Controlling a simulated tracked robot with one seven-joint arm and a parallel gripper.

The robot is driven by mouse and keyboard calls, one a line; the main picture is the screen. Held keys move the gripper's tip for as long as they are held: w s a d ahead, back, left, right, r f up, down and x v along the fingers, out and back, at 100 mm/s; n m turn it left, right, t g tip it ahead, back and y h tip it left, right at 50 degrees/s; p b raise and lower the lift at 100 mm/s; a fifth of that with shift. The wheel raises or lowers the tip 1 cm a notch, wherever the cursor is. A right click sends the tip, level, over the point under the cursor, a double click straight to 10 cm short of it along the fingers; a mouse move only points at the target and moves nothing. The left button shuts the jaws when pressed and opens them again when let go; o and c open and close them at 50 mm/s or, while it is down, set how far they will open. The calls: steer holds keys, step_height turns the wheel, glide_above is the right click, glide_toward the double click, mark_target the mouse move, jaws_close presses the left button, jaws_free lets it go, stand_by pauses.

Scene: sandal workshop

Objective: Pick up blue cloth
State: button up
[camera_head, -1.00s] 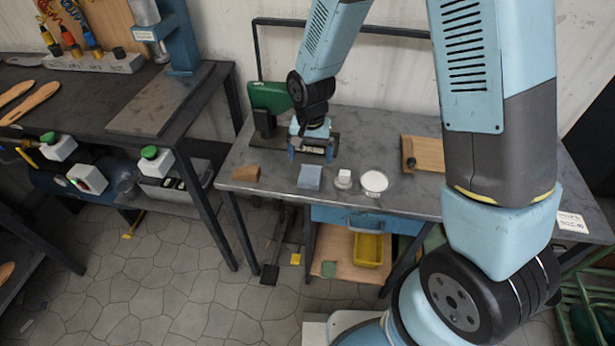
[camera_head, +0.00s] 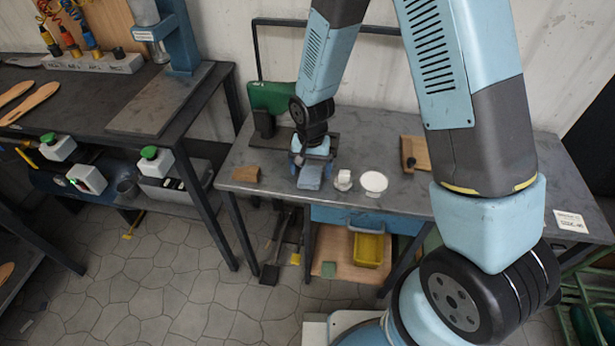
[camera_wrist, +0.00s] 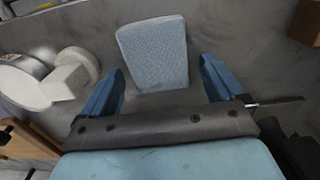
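The blue cloth (camera_head: 310,177) is a small folded light-blue pad lying flat on the grey table near its front edge. It also shows in the wrist view (camera_wrist: 153,52), ahead of and between the fingers. My gripper (camera_head: 311,161) is just behind the cloth, low over the table. In the wrist view my gripper (camera_wrist: 160,82) is open, with one blue finger on each side. The near edge of the cloth reaches about the level of the fingertips. I cannot tell whether the fingers touch it.
Left of the cloth is a brown block (camera_head: 246,174). Right of it are a white cube on a round base (camera_head: 343,179) and a white round dish (camera_head: 374,182). A wooden board (camera_head: 416,153) lies further right. A green object (camera_head: 271,98) stands behind.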

steer(key=c, duration=1.1)
steer(key=shift+o, duration=0.2)
steer(key=shift+r, duration=0.15)
